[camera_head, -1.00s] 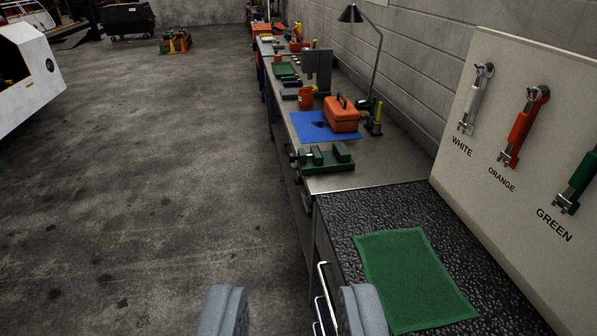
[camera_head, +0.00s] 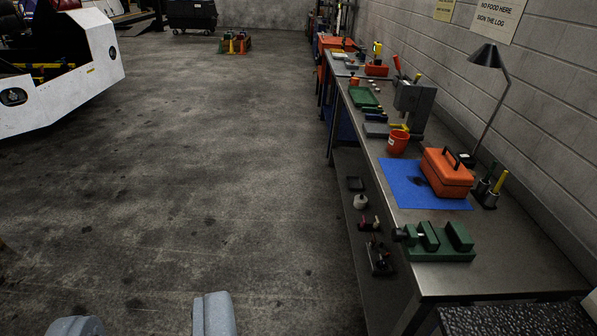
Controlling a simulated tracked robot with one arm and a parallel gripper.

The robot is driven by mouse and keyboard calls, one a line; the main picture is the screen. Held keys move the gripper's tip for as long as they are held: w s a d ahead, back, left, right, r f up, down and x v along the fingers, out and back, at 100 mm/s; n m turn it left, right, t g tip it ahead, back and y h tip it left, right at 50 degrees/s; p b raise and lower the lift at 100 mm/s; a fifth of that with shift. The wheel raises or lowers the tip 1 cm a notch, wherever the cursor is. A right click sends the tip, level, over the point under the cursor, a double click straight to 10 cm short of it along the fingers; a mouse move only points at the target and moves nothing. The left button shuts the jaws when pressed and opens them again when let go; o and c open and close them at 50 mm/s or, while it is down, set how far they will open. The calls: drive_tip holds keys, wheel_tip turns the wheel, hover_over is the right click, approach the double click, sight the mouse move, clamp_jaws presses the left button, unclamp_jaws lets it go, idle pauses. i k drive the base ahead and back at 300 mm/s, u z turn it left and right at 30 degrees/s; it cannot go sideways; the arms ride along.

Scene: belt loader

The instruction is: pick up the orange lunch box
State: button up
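The orange lunch box (camera_head: 446,173) has a dark handle on top. It stands on a blue mat (camera_head: 408,187) on the metal workbench at the right. My gripper (camera_head: 145,322) shows as two grey fingers at the bottom left edge of the view. The fingers are apart with only bare floor seen between them, so it is open and empty. It is well to the left of the lunch box and nearer to me, not touching anything.
A green vise (camera_head: 440,243) sits on the workbench (camera_head: 500,262) in front of the mat. An orange bucket (camera_head: 398,142), a lamp (camera_head: 487,57) and a holder with a yellow-handled tool (camera_head: 490,190) stand near the box. A white vehicle (camera_head: 60,75) is at the left. The floor between is clear.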

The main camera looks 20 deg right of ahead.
sight(443, 170)
drive_tip(key=u, duration=0.05)
drive_tip(key=i, duration=1.3)
drive_tip(key=z, duration=0.6)
drive_tip(key=i, duration=1.05)
drive_tip(key=z, duration=1.15)
drive_tip(key=i, duration=0.6)
drive_tip(key=z, duration=0.35)
